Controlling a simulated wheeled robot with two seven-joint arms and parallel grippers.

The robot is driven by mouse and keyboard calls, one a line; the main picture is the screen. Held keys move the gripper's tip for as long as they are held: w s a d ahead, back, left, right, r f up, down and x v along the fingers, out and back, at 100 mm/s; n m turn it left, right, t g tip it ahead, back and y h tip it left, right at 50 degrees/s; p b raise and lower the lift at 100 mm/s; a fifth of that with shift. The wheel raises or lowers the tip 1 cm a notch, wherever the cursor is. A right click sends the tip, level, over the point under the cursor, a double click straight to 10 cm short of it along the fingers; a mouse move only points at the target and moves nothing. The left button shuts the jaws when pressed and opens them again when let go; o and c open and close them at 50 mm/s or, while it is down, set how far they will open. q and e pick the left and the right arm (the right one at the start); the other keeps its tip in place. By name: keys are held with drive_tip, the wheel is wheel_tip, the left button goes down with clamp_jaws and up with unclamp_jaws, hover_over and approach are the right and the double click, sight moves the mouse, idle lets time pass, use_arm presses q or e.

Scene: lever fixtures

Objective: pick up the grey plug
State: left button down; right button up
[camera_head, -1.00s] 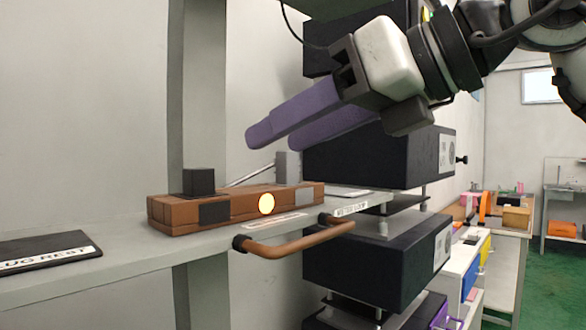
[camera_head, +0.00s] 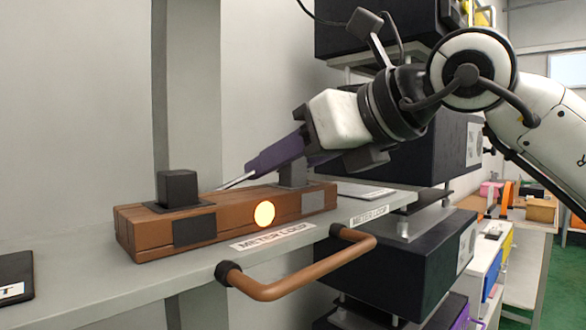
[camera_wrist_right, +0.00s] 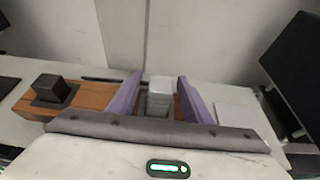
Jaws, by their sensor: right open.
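The grey plug (camera_head: 293,175) stands upright at the right end of a brown box on the shelf. In the head view my right gripper (camera_head: 262,160) partly hides it. In the right wrist view the grey plug (camera_wrist_right: 160,92) shows between the two purple fingers of my open right gripper (camera_wrist_right: 158,96), with a gap visible to the right finger. Whether a finger touches the plug I cannot tell. My left gripper is not in view.
The brown box (camera_head: 140,235) also carries a black plug (camera_head: 177,188) at its left and a lit round lamp (camera_head: 264,214). A copper-coloured handle (camera_head: 300,284) juts from the shelf front. Dark stacked units (camera_head: 395,262) stand at the right.

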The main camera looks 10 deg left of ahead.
drive_tip(key=shift+x, duration=1)
drive_tip(key=shift+r, duration=0.15)
drive_tip(key=c, duration=1.1)
drive_tip(key=shift+c, duration=0.2)
